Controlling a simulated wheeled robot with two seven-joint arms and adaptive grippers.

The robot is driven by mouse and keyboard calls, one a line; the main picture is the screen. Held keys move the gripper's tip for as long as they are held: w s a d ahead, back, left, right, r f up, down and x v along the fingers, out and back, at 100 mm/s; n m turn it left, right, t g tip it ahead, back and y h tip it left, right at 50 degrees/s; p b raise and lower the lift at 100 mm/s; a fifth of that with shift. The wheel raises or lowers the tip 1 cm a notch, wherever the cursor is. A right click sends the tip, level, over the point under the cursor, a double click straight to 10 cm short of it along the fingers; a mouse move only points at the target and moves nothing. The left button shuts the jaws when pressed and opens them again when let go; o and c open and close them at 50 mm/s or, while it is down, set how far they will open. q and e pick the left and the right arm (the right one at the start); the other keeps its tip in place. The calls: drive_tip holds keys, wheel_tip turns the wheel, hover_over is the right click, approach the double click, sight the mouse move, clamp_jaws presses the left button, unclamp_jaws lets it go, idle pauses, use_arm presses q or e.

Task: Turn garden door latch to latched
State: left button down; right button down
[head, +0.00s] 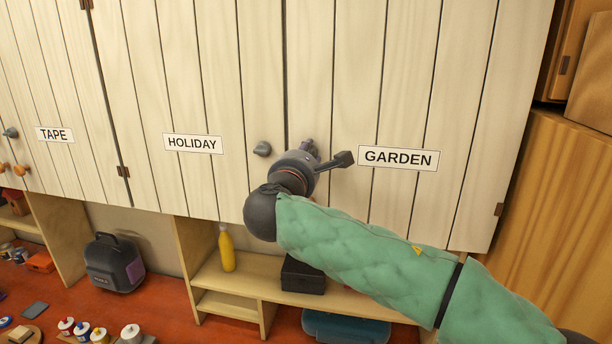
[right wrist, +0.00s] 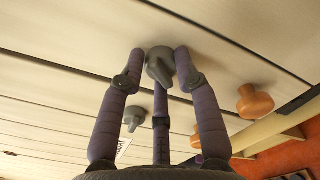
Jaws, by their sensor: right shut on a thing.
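The garden door (head: 455,90) is a pale planked cabinet door with a GARDEN label (head: 398,158), and it sits closed. Its grey latch (right wrist: 160,65) shows in the right wrist view as a round base with a blunt pointer that slants toward the bottom of that picture. My right gripper (head: 310,150) is shut on this latch, with purple-grey fingers on both sides of it in the wrist view (right wrist: 160,68). In the head view the gripper mostly hides the latch. My left gripper is not in view.
The HOLIDAY door (head: 210,70) beside it has its own grey latch (head: 262,148), close to my gripper. An orange knob (right wrist: 255,102) shows near the held latch in the wrist view. Below stand a yellow bottle (head: 226,250) and a dark box (head: 302,276) on a shelf.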

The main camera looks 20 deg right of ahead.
drive_tip(key=shift+s+d+m+b, duration=0.1)
drive_tip(key=shift+m+b, duration=2.6)
drive_tip(key=shift+m, duration=0.05)
drive_tip(key=shift+s+d+m+b, duration=0.1)
drive_tip(key=shift+m+b, duration=2.6)
drive_tip(key=shift+m, duration=0.05)
drive_tip(key=shift+r, duration=0.1)
drive_tip(key=c, duration=1.2)
unclamp_jaws()
drive_tip(key=shift+o, duration=1.4)
drive_tip(key=shift+d, duration=0.1)
